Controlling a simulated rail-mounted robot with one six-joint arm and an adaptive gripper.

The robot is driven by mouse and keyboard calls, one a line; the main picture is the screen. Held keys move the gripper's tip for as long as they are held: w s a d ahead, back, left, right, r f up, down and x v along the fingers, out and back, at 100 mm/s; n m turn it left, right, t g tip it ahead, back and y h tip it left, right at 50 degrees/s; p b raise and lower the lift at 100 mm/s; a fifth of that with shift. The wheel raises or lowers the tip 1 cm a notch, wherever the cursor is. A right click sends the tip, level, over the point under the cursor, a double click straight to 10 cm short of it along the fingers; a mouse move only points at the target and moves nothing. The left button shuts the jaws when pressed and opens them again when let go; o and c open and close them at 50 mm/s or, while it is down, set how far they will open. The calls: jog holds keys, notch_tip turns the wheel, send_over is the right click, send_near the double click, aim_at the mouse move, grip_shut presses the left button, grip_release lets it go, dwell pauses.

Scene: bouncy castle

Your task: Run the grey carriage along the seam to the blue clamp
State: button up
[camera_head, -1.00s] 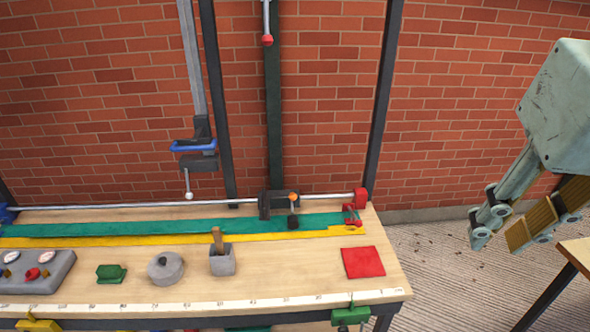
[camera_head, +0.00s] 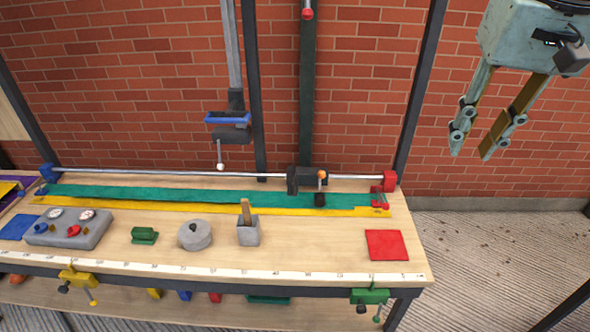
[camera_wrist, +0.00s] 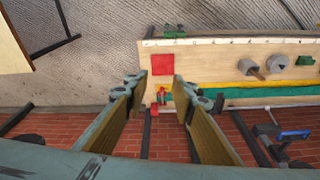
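The dark grey carriage (camera_head: 293,181) sits on the thin metal rail (camera_head: 220,176) along the back of the bench, near its right end. An orange-topped lever (camera_head: 321,177) with a dark foot is on its right side, over the green strip. A blue clamp block (camera_head: 47,173) holds the rail's far left end; a red one (camera_head: 390,180) holds the right end. The seam is the long line where the green strip (camera_head: 150,195) meets the yellow strip (camera_head: 150,210). My gripper (camera_head: 471,152) is open and empty, up and right of the bench, apart from the carriage.
A blue-and-black clamp (camera_head: 228,127) hangs above the rail, left of the carriage. A red-tipped rod (camera_head: 307,12) hangs above the carriage.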

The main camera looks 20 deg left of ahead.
jog(key=w+a+f+g+p, duration=0.1)
jog(key=w+a+f, duration=0.45)
jog(key=w, duration=0.35)
jog(key=w+a+f+n, duration=0.1)
jog(key=w+a+f, duration=0.3)
jog(key=w+a, duration=0.3)
jog(key=w+a+f+g+p, duration=0.1)
jog(key=w+a+f, duration=0.35)
jog(key=w, duration=0.55)
jog(key=n+g+y+p, duration=0.1)
jog(key=p, duration=0.3)
send_over(293, 173)
jog(key=w+d, duration=0.1)
jog(key=d, duration=0.2)
notch_tip(293, 173, down, 11)
jog(key=shift+w+a+f, duration=0.1)
jog(key=shift+f, duration=0.05)
jog(key=shift+s+a+f, duration=0.15)
jog(key=shift+a+f, duration=0.25)
jog(key=shift+f, duration=1.85)
jog(key=shift+s+a+f, duration=0.1)
jog(key=shift+a+f, duration=0.35)
jog(key=shift+f, duration=1.8)
jog(key=shift+s+a+f, duration=0.15)
jog(key=shift+a+f, duration=0.25)
jog(key=shift+f, duration=1.85)
grip_shut()
